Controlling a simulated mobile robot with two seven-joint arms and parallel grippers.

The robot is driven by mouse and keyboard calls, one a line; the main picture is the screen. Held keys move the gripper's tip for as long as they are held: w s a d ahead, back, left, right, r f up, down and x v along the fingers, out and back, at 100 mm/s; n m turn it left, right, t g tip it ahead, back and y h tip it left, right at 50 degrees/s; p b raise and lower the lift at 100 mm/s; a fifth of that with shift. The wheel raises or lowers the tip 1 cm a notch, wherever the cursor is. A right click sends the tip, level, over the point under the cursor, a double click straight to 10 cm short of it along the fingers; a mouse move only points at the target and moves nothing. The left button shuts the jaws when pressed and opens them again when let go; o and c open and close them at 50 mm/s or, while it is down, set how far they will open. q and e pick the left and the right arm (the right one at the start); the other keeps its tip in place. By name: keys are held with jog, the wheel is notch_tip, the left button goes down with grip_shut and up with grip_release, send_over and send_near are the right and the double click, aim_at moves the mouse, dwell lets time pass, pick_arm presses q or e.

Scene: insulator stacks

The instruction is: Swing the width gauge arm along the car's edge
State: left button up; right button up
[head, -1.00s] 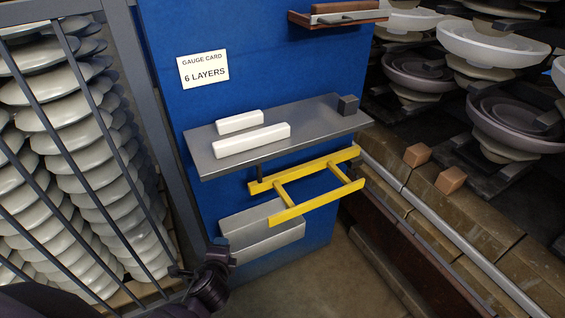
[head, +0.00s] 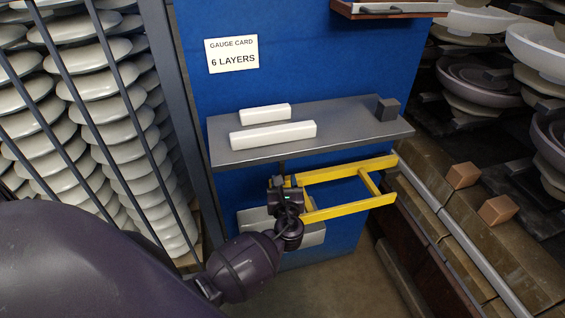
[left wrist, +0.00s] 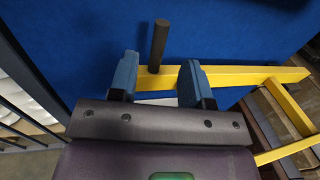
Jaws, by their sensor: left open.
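The yellow width gauge arm (head: 345,209) is a ladder-like frame below a grey shelf on the blue panel. It reaches right toward the brown car edge (head: 465,225). A dark upright peg (left wrist: 158,45) stands at the arm's left end. My left gripper (head: 285,182) is at that end, partly covering it. In the left wrist view its blue fingers (left wrist: 158,80) are open on either side of the peg, with visible gaps; the yellow bar (left wrist: 240,76) runs behind them. Whether the peg lies fully between the fingertips is unclear. My right gripper is not in view.
The grey shelf (head: 350,133) holds two white bars (head: 273,136) and a dark block (head: 387,109) above the gripper. A barred rack of pale insulators (head: 75,110) is at left. Stacked insulators and two small tan blocks (head: 463,175) are at right. A card reads "6 LAYERS".

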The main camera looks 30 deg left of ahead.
aim_at(282, 168)
pick_arm(q)
jog(key=x, duration=0.8)
jog(key=shift+w+a+b, duration=0.2)
jog(key=shift+a+b, duration=0.05)
jog(key=shift+b, duration=0.05)
grip_shut()
